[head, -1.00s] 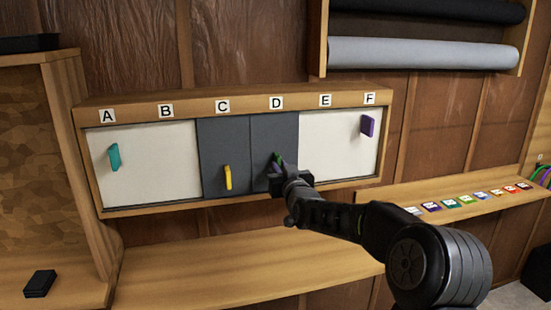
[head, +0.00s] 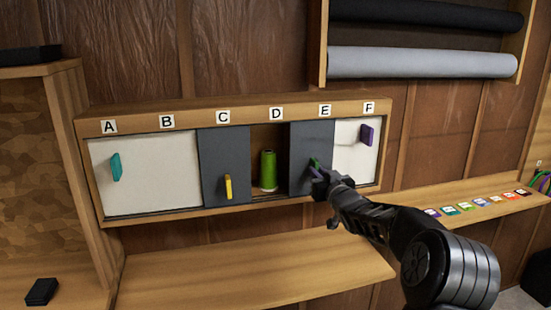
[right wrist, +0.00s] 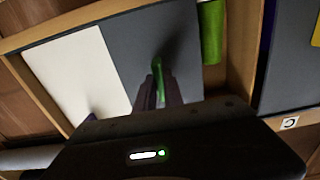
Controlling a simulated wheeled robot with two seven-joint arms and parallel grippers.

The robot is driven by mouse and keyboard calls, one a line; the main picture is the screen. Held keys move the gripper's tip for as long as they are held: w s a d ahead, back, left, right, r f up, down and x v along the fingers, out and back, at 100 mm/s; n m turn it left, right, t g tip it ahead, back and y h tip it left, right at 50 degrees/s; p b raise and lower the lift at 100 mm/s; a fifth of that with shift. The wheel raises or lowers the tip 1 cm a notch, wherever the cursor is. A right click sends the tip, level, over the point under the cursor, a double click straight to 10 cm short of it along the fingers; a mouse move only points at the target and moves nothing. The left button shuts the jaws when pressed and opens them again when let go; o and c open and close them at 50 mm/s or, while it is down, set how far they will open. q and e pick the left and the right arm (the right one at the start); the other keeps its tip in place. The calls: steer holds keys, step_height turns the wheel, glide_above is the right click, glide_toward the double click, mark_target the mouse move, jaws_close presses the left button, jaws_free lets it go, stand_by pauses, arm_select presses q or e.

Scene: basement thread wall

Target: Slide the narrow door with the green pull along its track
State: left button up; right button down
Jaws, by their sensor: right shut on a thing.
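The narrow grey door with the green pull (head: 308,141) now stands under label E, in front of part of the white right-hand door. Its green pull (right wrist: 157,72) is between the fingers of my right gripper (right wrist: 158,92), which is shut on it. In the head view my right gripper (head: 316,174) covers most of the pull. Under label D the cabinet is open, and a green thread spool (head: 268,170) stands upright inside. My left gripper is not in view.
A grey door with a yellow pull (head: 223,160) stands under C. White doors with a teal pull (head: 116,167) and a purple pull (head: 366,135) are at the ends. A wooden shelf (head: 250,265) lies below, mostly clear.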

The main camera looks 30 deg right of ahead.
steer(key=d, duration=0.1)
steer(key=s+d+p, duration=0.1)
steer(key=shift+d+r+p, duration=0.1)
steer(key=shift+d+p, duration=0.2)
steer(key=shift+d, duration=0.1)
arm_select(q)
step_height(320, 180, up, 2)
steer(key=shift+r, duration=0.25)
arm_select(e)
steer(key=c, duration=1.5)
jaws_free()
arm_select(q)
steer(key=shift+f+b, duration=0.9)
steer(key=shift+b, duration=0.1)
arm_select(e)
steer(key=v, duration=0.7)
